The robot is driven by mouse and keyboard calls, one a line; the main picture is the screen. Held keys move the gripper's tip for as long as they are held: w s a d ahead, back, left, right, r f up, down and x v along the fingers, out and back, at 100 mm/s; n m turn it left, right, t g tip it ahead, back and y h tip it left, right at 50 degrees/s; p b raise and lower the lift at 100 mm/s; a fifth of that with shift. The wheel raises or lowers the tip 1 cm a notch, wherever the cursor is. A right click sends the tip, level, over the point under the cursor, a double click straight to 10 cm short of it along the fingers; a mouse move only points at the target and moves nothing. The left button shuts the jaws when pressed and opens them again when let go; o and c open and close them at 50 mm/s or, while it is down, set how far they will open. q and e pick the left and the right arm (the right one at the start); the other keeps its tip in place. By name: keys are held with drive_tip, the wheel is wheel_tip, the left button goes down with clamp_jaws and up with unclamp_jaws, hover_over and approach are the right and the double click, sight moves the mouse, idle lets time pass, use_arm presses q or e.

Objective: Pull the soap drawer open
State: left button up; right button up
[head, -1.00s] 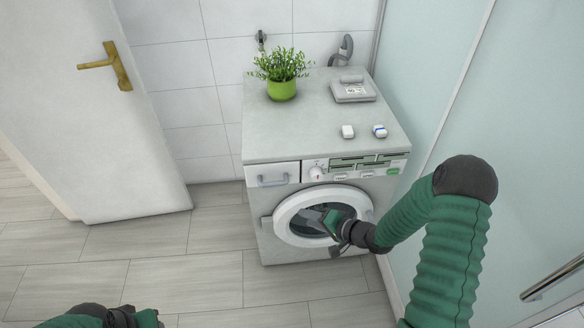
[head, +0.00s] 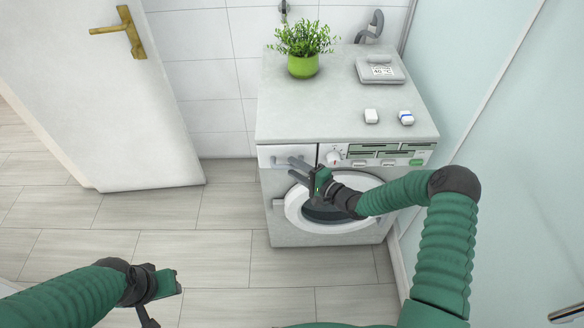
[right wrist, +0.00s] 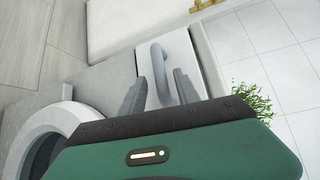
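The soap drawer (head: 266,151) is the white front at the upper left of the washing machine (head: 285,236); it looks shut. Its grey bar handle (right wrist: 157,66) shows in the right wrist view. My right gripper (head: 292,167) is at the drawer front. In the wrist view its two fingers (right wrist: 160,91) are apart, one on each side of the handle, with gaps visible. My left gripper (head: 160,298) is low at the left over the floor, away from the machine; its finger opening is not clear.
A white door (head: 90,100) is at the left, a glass panel (head: 490,90) at the right. The floor in front is clear.

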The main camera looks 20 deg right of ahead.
drive_tip(key=shift+w+a+f, duration=0.1)
drive_tip(key=shift+w+a, duration=0.35)
drive_tip(key=shift+w, duration=0.05)
drive_tip(key=shift+w+a, duration=0.25)
drive_tip(key=shift+a, duration=0.3)
drive_tip(key=shift+d, duration=0.35)
clamp_jaws()
drive_tip(key=shift+a, duration=0.1)
drive_tip(key=shift+s+a+f, duration=0.1)
drive_tip(key=shift+s, duration=0.1)
